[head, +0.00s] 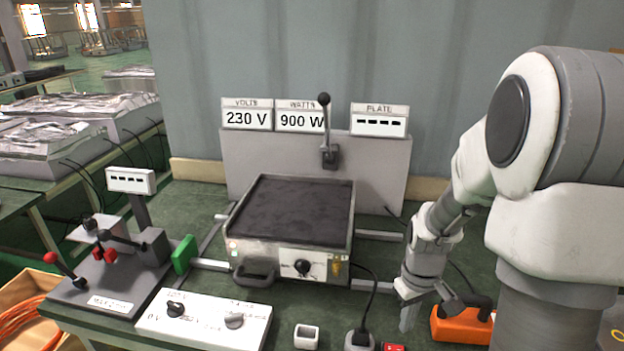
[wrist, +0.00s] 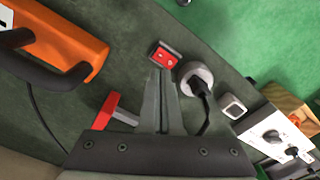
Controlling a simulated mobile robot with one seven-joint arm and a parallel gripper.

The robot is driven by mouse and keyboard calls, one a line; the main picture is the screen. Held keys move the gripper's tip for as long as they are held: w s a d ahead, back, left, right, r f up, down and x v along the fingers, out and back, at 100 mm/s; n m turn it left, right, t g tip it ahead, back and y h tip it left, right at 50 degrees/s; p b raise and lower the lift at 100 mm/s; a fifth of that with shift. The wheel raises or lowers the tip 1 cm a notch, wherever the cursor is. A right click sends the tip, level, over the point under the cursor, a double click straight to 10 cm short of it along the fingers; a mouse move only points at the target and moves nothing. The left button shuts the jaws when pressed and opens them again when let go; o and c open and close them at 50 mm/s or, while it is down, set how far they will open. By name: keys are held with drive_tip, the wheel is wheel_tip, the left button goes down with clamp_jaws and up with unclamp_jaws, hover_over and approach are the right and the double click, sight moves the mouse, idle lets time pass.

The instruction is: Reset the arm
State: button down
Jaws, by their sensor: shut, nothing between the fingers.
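My gripper (head: 408,322) hangs at the end of my bent arm at the right of the head view, fingers pointing down above the green bench. In the wrist view its two grey fingers (wrist: 161,80) are together, with nothing between them. The heating element (head: 290,215), a flat dark plate on a metal box, stands left of my gripper and apart from it. Its front knob (head: 302,268) and handle (head: 256,275) face the near side.
An orange handled object (head: 462,325) lies just right of my gripper. A round socket with a black plug (head: 359,340) and a small red box (wrist: 165,55) are close by. A white control box (head: 204,320) and a lever stand (head: 110,275) are on the left.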

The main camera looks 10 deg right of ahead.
drive_tip(key=s+a+r+m+t, duration=0.1)
drive_tip(key=s+a+r+t, duration=0.1)
drive_tip(key=r, duration=0.5)
drive_tip(key=s+a+r+m+t, duration=0.1)
drive_tip(key=s+a+r, duration=0.4)
drive_tip(key=s+r, duration=0.1)
drive_tip(key=s+a+r+t, duration=0.2)
drive_tip(key=s+a+r, duration=0.1)
drive_tip(key=r, duration=0.6)
drive_tip(key=shift+s+a+m+t+p, duration=0.3)
drive_tip(key=shift+s+m+p, duration=0.15)
drive_tip(key=shift+s, duration=0.25)
drive_tip(key=shift+d, duration=0.1)
